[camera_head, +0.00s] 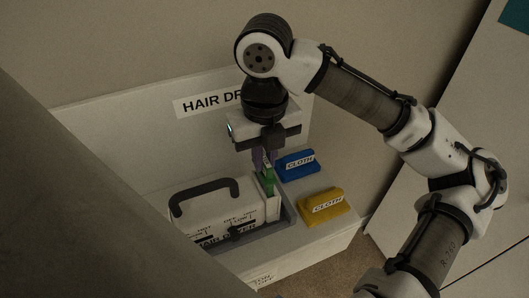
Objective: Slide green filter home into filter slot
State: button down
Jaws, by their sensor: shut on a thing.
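The green filter (268,177) is a small upright piece under my gripper (264,163). My gripper points down and is shut on the filter's upper part. The filter's lower part is at the right end of the white hair dryer unit (218,207), which has a dark carrying handle. The filter slot appears to be at this end, beside a pale upright panel (271,206). I cannot tell how deep the filter sits, as the slot's opening is too small and partly hidden.
A grey tray edge (289,214) borders the unit. A back panel with a "HAIR DR…" sign (207,103) stands behind. A large grey surface blocks the lower left.

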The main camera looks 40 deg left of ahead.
jog(key=shift+f+b, duration=1)
jog(key=shift+f, duration=0.8)
jog(key=c, duration=1.4)
grip_release()
notch_tip(320, 180, up, 14)
jog(key=shift+f, duration=0.1)
